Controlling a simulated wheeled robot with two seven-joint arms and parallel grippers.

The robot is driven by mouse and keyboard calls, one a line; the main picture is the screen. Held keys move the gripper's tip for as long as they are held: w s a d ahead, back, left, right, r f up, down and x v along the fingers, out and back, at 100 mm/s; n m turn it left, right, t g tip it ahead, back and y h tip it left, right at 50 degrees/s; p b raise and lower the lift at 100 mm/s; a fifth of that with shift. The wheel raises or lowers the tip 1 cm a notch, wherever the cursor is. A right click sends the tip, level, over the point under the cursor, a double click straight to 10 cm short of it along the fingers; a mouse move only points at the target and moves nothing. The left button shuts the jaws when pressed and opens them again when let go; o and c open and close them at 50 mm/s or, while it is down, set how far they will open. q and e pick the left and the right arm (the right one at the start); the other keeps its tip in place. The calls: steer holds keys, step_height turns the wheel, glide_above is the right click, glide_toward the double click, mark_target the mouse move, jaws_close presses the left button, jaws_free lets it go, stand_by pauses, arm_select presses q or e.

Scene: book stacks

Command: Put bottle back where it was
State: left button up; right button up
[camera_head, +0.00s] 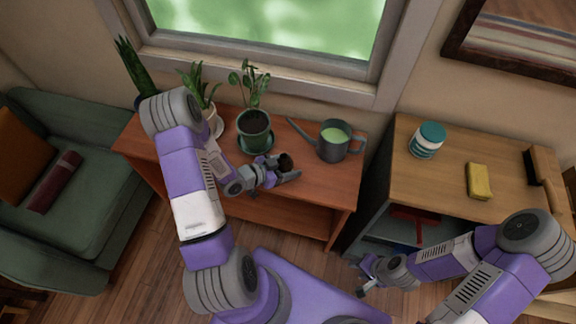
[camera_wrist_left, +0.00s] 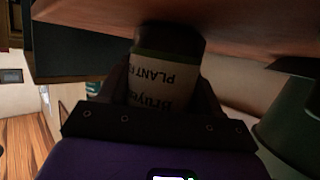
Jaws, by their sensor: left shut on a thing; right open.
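A dark brown bottle (camera_head: 286,161) is held between the fingers of my left gripper (camera_head: 284,170), over the red-brown wooden table (camera_head: 335,188). In the left wrist view the bottle (camera_wrist_left: 165,80) shows a pale label with upside-down lettering, and my left gripper (camera_wrist_left: 165,95) closes around it. The bottle's end is close to the tabletop; I cannot tell whether they touch. My right gripper (camera_head: 364,274) is open and empty, low in front of the right-hand shelf unit.
A green pot with a plant (camera_head: 254,130) stands left of the bottle, and a grey watering can (camera_head: 334,142) stands to its right. A white pot (camera_head: 212,122) is further left.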

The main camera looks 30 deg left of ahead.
arm_select(q)
steer(key=shift+f, duration=0.2)
steer(key=o, duration=1.3)
steer(key=shift+r, duration=0.25)
steer(key=p+v, duration=0.3)
steer(key=v, duration=0.9)
steer(key=shift+f, duration=0.1)
